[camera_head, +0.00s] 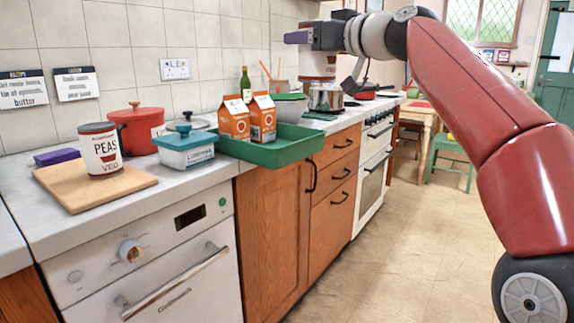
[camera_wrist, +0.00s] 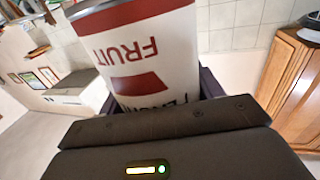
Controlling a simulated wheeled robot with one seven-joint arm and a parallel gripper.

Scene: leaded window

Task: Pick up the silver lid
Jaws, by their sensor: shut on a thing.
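A silver lid (camera_head: 187,124) with a dark knob lies on the counter between the red pot and the green tray. The teal-lidded box in front partly hides it. My gripper (camera_head: 300,38) is well to the right of the lid and higher, above the far stretch of counter. It is shut on a white and red can (camera_head: 318,66), which looks upright in the head view. In the wrist view the can (camera_wrist: 145,45) fills the space between the jaws and reads "FRUIT", upside down. The fingertips are mostly hidden there.
A green tray (camera_head: 285,150) with orange cartons (camera_head: 234,118) and a silver pot (camera_head: 325,98) stand to the right.

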